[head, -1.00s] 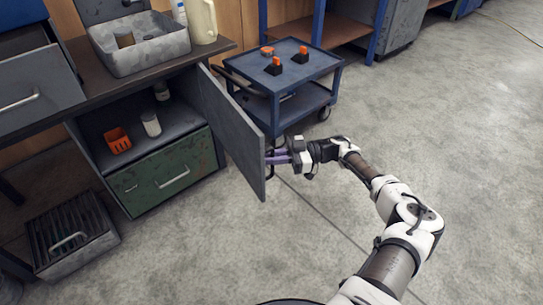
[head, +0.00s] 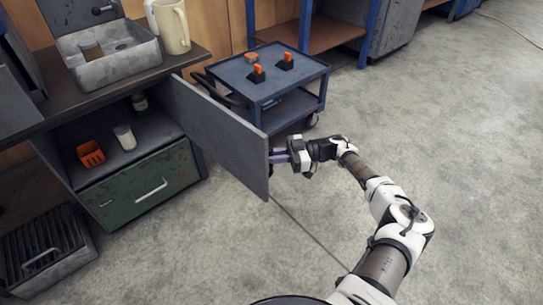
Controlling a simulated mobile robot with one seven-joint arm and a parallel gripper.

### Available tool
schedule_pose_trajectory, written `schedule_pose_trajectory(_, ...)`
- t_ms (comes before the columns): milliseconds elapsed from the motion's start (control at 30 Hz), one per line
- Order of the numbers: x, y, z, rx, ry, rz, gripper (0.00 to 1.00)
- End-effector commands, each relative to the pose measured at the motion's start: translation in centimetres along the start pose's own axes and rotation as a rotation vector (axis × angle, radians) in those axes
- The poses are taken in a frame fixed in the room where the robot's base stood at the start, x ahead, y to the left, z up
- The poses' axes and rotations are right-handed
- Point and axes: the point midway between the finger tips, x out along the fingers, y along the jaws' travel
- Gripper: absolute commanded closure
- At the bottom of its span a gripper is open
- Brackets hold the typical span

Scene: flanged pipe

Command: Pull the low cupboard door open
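The low cupboard door (head: 222,132) is a grey panel standing wide open, hinged beside the cupboard opening (head: 110,140). Its inner face is toward me, and its free edge reaches out over the floor. My gripper (head: 279,156) is at that free edge, on the outer side of the door. Its purple fingers point left and their tips are partly hidden behind the panel. The door's handle is hidden there, so I cannot tell whether the fingers are closed on it.
The cupboard holds an orange bin (head: 91,154), a white-lidded jar (head: 125,137) and a green drawer (head: 139,185). A blue cart (head: 262,87) with orange-topped items stands behind the door. A grey slotted crate (head: 47,250) sits at lower left. The floor at right is clear.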

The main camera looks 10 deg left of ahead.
Motion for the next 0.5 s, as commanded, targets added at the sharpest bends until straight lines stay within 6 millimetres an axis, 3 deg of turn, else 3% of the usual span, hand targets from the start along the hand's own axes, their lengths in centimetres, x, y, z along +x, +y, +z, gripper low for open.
schedule_pose_trajectory(400, -0.27, -0.07, 0.07, 0.001, -0.002, 0.002, 1.0)
schedule_pose_trajectory(433, -0.27, -0.07, 0.07, 0.001, -0.002, 0.001, 0.85)
schedule_pose_trajectory(500, -0.26, -0.06, 0.06, 0.001, -0.002, 0.002, 0.76)
